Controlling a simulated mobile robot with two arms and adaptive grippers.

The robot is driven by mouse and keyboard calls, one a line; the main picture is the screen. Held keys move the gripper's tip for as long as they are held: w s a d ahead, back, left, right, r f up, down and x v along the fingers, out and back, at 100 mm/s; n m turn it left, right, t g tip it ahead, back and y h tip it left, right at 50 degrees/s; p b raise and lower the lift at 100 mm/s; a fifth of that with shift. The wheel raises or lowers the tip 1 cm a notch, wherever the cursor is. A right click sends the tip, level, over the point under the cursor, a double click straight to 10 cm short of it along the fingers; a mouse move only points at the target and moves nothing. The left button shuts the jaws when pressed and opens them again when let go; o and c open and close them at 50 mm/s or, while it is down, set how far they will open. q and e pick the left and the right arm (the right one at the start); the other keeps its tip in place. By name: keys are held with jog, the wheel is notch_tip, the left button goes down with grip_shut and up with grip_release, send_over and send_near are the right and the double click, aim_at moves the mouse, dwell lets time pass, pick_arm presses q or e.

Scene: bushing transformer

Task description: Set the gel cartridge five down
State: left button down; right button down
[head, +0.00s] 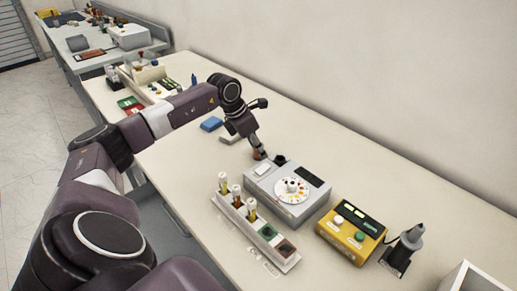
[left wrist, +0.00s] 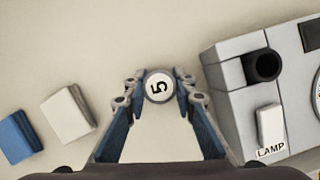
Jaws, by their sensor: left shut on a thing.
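The gel cartridge five (left wrist: 159,86) shows end-on in the left wrist view as a round white cap marked 5. My left gripper (left wrist: 154,88) is shut on it, with one blue finger on each side. In the head view my left gripper (head: 258,152) is low over the table, just behind and left of the grey device (head: 316,205). The cartridge's lower part is hidden in the wrist view, and I cannot tell whether it touches the table. My right gripper is in neither view.
The grey device with a LAMP switch (left wrist: 270,126) and black tube stands close right of the cartridge. A white block (left wrist: 68,113) and a blue block (left wrist: 17,136) lie left. A vial rack (head: 285,262) and a yellow box (head: 345,245) stand nearer.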

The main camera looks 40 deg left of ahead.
pick_arm(q)
jog(key=c, duration=1.6)
grip_release()
jog(key=shift+f, duration=0.15)
jog(key=shift+r, duration=0.35)
jog(key=shift+s+a+r, duration=0.15)
jog(key=shift+r, duration=0.15)
jog(key=shift+o, duration=0.5)
jog(key=b+v, duration=0.1)
jog(key=v, duration=0.9)
jog(key=shift+r+b, duration=0.3)
jog(key=p+x, duration=0.2)
jog(key=x, duration=0.9)
jog(key=shift+s+f, duration=0.1)
jog(key=shift+f, duration=0.35)
